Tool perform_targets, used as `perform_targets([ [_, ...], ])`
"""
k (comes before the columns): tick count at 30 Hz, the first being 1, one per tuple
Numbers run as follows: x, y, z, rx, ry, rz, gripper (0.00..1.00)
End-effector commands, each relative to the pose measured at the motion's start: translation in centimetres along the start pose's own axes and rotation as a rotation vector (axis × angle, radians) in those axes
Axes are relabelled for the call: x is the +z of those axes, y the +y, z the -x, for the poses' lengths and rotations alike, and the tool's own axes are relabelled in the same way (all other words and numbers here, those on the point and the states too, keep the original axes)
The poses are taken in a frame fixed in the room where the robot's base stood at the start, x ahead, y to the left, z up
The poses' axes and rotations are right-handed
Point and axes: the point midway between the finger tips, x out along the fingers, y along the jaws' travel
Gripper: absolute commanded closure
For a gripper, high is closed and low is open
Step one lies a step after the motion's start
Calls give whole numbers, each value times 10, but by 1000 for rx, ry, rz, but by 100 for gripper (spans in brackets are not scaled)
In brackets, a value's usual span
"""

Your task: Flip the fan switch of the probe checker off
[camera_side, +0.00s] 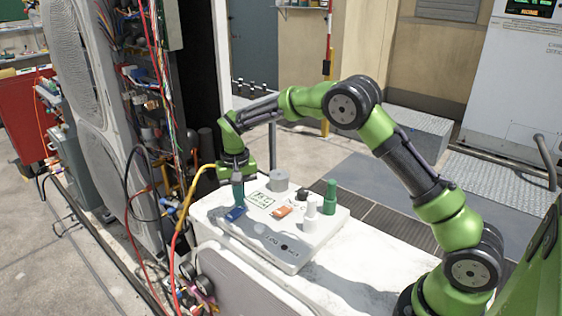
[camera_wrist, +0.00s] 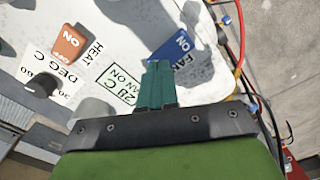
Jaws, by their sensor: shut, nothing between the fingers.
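The probe checker (camera_side: 258,240) is a pale box lying on a white-topped unit. Its blue fan switch (camera_side: 235,214) sits near the left end; in the wrist view the switch (camera_wrist: 172,50) reads ON, beside the word FAN. A small display (camera_side: 262,199) shows in the wrist view (camera_wrist: 118,84) with "28 C" and "FAN ON". My gripper (camera_side: 238,203) points down at the blue switch. In the wrist view its teal fingertips (camera_wrist: 158,66) are together and overlap the switch's near edge. I cannot tell whether they touch it.
Yellow and red hoses (camera_side: 188,200) run close at left.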

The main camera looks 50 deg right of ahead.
Motion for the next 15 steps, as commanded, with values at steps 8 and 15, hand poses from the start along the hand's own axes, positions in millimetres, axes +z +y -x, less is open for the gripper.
perform_targets([
  [8, 0, 0, -4, 0, -1, 0, 100],
  [15, 0, 0, -8, 0, 0, 0, 100],
])
